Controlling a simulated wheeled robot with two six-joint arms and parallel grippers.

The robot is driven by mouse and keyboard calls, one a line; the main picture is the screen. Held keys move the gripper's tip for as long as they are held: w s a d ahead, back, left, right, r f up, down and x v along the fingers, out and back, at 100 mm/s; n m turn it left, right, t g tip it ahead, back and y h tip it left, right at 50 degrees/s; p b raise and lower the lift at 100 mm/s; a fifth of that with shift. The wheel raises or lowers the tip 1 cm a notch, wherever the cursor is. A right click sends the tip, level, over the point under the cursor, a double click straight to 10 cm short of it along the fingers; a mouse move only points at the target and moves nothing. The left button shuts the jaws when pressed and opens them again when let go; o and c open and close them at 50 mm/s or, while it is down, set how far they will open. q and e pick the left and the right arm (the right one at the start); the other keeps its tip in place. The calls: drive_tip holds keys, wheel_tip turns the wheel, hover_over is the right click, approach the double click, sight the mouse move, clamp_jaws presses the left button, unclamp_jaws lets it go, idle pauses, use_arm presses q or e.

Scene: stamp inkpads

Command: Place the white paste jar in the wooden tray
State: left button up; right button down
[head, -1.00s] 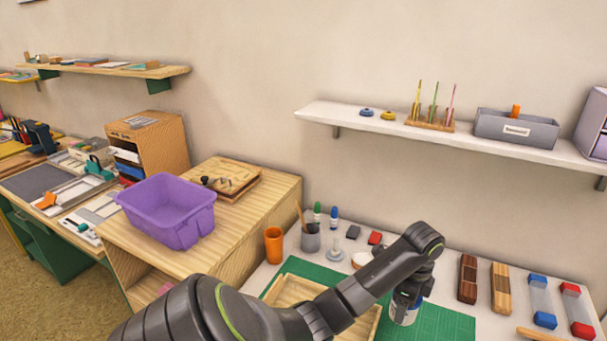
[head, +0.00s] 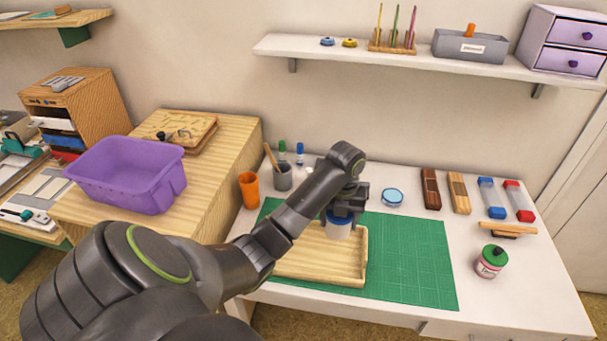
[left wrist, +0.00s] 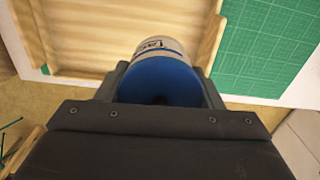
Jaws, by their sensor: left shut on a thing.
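The white paste jar (head: 337,230), with a blue lid, is held upright by my left gripper (head: 343,208), which is shut on it. In the head view the jar appears over the right part of the wooden tray (head: 320,278). In the left wrist view the jar's blue lid (left wrist: 158,82) fills the space between the fingers, and the tray (left wrist: 28,35) lies behind and to the left, with its right wall close to the jar. I cannot tell whether the jar touches the tray floor. My right gripper is not in view.
The tray sits on a green cutting mat (head: 410,265), clear on its right. An orange cup (head: 249,190), a grey pen cup (head: 283,177) and a round blue-rimmed dish (head: 392,197) stand behind. A purple bin (head: 125,175) is at left.

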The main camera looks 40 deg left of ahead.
sight(338, 233)
use_arm(q)
drive_tip(key=shift+f+b, duration=0.45)
drive_tip(key=shift+f, duration=0.05)
wheel_tip(338, 233, down, 5)
drive_tip(key=b, duration=0.4)
drive_tip(key=shift+r, duration=0.15)
wheel_tip(338, 233, down, 3)
drive_tip(key=shift+d+r+b, duration=0.1)
drive_tip(key=shift+r+b, duration=0.1)
drive_tip(key=shift+b, duration=0.85)
drive_tip(key=shift+f+p, duration=0.4)
drive_tip(key=shift+f, duration=0.45)
drive_tip(key=c, duration=0.6)
drive_tip(key=o, duration=1.7)
